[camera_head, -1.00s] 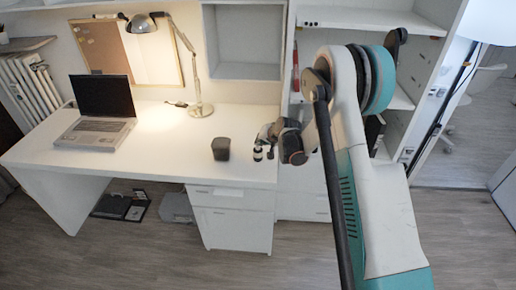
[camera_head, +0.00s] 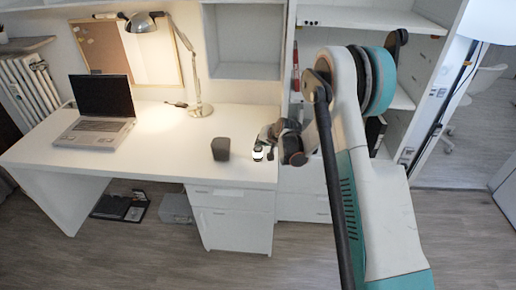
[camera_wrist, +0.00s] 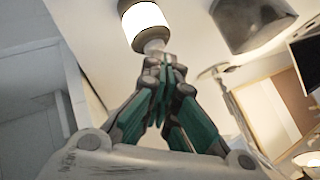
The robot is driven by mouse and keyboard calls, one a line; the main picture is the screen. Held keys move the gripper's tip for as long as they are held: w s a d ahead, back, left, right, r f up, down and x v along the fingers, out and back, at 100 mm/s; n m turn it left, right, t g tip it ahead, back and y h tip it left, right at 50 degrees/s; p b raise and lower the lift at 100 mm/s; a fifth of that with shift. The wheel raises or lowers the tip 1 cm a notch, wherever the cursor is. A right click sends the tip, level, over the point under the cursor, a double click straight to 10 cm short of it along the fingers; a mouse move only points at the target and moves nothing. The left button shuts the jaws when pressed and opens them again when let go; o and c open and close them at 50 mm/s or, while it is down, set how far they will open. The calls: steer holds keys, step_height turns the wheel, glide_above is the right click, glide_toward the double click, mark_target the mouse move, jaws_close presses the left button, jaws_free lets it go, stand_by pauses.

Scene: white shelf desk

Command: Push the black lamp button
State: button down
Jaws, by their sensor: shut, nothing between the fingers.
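A small lamp (camera_head: 258,155) with a glowing white band stands near the desk's right end. In the wrist view the lamp (camera_wrist: 145,22) shows at the top, its white band bright between darker ends. My gripper (camera_wrist: 158,62) is shut and empty, its fingertips together right at the lamp's near end. They look to be touching it or very close; I cannot tell which. In the head view my gripper (camera_head: 268,140) is just above and to the right of the lamp. The button itself is hidden behind the fingertips or too small to make out.
A dark cup-like object (camera_head: 220,149) stands just left of the lamp; it also shows in the wrist view (camera_wrist: 250,22). A laptop (camera_head: 100,110) and a lit silver desk lamp (camera_head: 200,108) are further left and back. Shelves (camera_head: 375,20) rise behind my arm.

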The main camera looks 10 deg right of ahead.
steer(key=shift+r, duration=0.35)
steer(key=shift+r, duration=0.1)
step_height(320, 180, up, 6)
steer(key=p, duration=0.2)
steer(key=shift+p, duration=0.35)
